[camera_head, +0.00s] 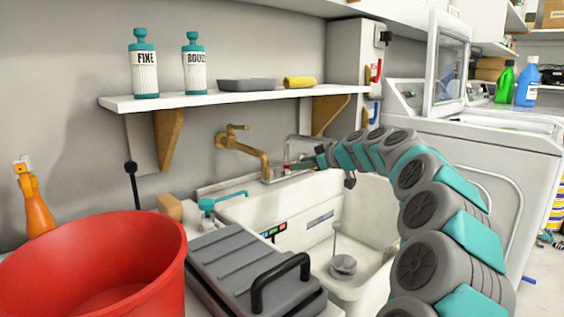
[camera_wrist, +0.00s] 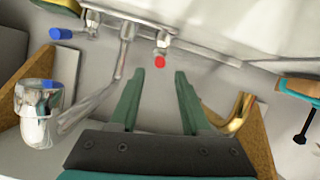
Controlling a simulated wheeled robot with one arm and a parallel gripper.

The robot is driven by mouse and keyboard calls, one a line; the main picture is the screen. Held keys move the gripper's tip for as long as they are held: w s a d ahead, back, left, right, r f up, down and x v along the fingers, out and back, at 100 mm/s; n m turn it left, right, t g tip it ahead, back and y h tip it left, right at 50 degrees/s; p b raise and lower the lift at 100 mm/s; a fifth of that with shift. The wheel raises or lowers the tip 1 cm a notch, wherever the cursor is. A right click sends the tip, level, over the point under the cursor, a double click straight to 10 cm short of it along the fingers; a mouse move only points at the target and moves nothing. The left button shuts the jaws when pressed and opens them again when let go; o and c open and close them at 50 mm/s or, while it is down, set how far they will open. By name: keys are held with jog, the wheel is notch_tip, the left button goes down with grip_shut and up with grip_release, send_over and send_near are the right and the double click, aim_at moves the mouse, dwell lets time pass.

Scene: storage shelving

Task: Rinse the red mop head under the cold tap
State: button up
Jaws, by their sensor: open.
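A chrome tap (camera_head: 303,138) is on the wall behind the white sink (camera_head: 262,212). In the wrist view its pipework (camera_wrist: 127,40) carries a red knob (camera_wrist: 160,62) and a blue knob (camera_wrist: 60,33). My gripper (camera_wrist: 159,75) is open and empty, its green fingers pointing at the red knob, which shows between the fingertips; I cannot tell whether they touch it. In the head view my gripper (camera_head: 302,163) is at the tap, small and partly hidden. I see no red mop head in either view. No running water is visible.
A brass tap (camera_head: 243,145) is left of the chrome one. A shelf (camera_head: 200,101) with two bottles overhangs the sink. A red bucket (camera_head: 150,250) and a grey lidded case (camera_head: 235,262) stand in front. A white washing machine (camera_head: 500,150) is at the right.

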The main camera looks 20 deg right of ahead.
aim_at(286, 167)
jog(key=shift+p+x, duration=0.7)
jog(key=shift+x, duration=3.25)
grip_shut()
jog(key=shift+s, duration=0.1)
